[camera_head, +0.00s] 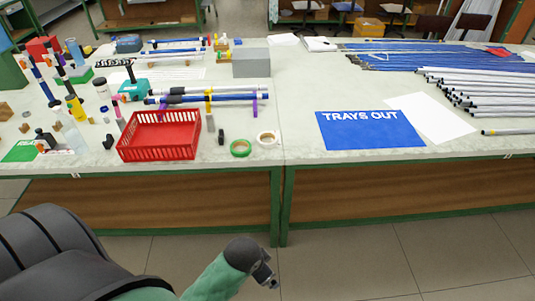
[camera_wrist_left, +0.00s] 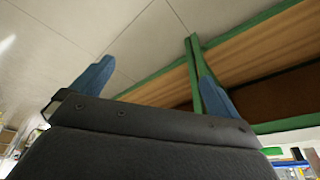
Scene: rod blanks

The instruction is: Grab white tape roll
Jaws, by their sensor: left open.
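The white tape roll (camera_head: 267,145) lies flat near the front edge of the table, right of the red basket and next to a green tape roll (camera_head: 240,155). My left gripper (camera_head: 267,276) is low in front of the table, below the tabletop and well apart from the tape roll. In the left wrist view its two blue fingers (camera_wrist_left: 155,72) are spread, with nothing between them. The tape roll does not show in the left wrist view. My right gripper is in neither view.
A red basket (camera_head: 158,153) stands left of the rolls, with bottles and small parts farther left. A grey box (camera_head: 251,62) is behind. A blue "TRAYS OUT" sheet (camera_head: 370,134) and rods lie to the right. The table's green front edge (camera_head: 230,172) lies between gripper and roll.

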